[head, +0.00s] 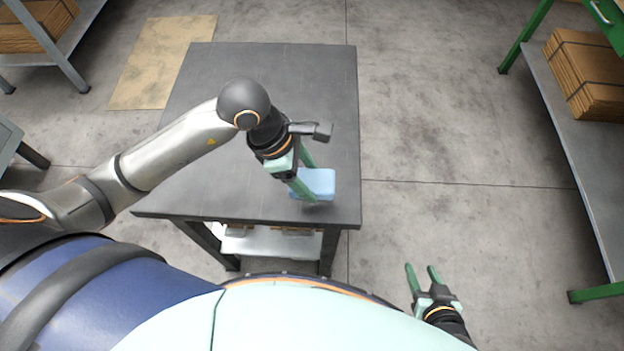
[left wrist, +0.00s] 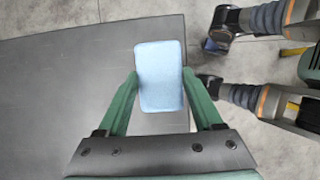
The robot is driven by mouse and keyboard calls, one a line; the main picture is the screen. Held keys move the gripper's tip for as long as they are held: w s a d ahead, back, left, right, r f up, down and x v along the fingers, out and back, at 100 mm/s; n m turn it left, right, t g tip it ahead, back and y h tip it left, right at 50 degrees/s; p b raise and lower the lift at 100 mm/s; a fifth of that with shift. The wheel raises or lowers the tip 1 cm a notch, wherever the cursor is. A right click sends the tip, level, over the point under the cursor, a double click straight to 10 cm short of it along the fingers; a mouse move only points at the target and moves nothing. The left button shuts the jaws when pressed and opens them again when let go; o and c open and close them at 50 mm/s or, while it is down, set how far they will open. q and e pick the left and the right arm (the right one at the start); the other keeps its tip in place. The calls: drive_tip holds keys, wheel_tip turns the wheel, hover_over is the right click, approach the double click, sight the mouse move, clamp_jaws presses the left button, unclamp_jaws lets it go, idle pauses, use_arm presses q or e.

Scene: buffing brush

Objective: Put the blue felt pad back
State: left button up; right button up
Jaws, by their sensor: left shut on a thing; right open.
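The blue felt pad (head: 320,181) is a light blue block with rounded corners, near the front right corner of the dark table (head: 230,75). My left gripper (head: 308,182) is over that corner with its green fingers shut on the pad. In the left wrist view the pad (left wrist: 160,75) sits between the two fingertips (left wrist: 160,85), one on each side. I cannot tell whether the pad touches the table top. My right gripper (head: 422,270) is open and empty, low over the floor to the right of the table.
The rest of the table top is bare. A lower shelf (head: 270,243) shows under its front edge. At the right, a grey shelf with green legs (head: 570,130) bears cardboard (head: 585,75). More cardboard (head: 35,25) lies on a rack at the upper left.

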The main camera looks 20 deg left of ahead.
sight(308, 171)
use_arm(q)
drive_tip(key=shift+w+f, duration=1)
drive_tip(key=shift+f, duration=0.2)
drive_tip(key=shift+w+f, duration=0.2)
drive_tip(key=shift+f, duration=1.55)
drive_tip(key=shift+f, duration=0.2)
drive_tip(key=o, duration=1.3)
drive_tip(key=shift+r, duration=0.1)
drive_tip(key=v, duration=1.2)
drive_tip(key=shift+p, duration=0.35)
drive_tip(key=shift+a+r, duration=0.1)
drive_tip(key=shift+r, duration=0.05)
